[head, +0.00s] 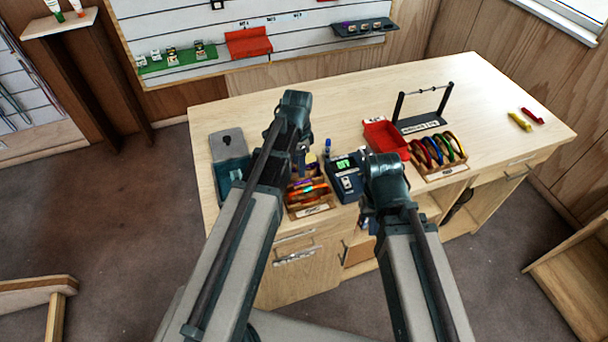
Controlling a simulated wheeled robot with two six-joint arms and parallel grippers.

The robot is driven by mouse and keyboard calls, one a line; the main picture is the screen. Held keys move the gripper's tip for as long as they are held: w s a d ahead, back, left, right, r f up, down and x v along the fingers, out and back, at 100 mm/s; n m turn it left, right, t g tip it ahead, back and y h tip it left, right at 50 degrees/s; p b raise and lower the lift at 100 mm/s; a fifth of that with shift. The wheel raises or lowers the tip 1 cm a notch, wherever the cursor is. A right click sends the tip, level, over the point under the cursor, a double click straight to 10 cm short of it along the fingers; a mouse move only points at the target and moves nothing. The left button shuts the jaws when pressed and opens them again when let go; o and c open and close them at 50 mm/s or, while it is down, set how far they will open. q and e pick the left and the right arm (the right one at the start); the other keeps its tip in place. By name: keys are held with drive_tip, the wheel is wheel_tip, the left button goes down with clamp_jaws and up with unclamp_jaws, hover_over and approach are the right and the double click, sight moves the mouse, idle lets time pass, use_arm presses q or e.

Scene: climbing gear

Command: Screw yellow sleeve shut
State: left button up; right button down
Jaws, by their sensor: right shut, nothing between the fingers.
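No yellow sleeve can be made out for certain. A small yellowish patch (311,158) shows beside my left gripper (301,166), too small to identify. My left gripper is over the table's front part, behind the wooden tray of colourful gear (312,209). Its fingers are mostly hidden by my arm, so its opening and any held thing cannot be told. My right gripper (366,212) is shut and empty at the table's front edge, just in front of the blue device with a green display (344,187).
A teal box (229,152) stands left, a red bin (384,139) and a tray of coloured rings (437,172) right, with a dark bar stand (424,122) behind. A yellow stick (519,121) and red stick (532,115) lie far right.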

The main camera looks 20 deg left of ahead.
use_arm(q)
drive_tip(key=shift+r+p, duration=0.65)
drive_tip(key=shift+r, duration=0.15)
drive_tip(key=shift+s+d, duration=0.4)
drive_tip(key=shift+s, duration=0.25)
drive_tip(key=shift+f, duration=0.15)
wheel_tip(320, 180, down, 3)
drive_tip(key=b, duration=0.3)
drive_tip(key=shift+r, duration=0.2)
drive_tip(key=shift+w+a, duration=0.5)
drive_tip(key=shift+w, duration=0.15)
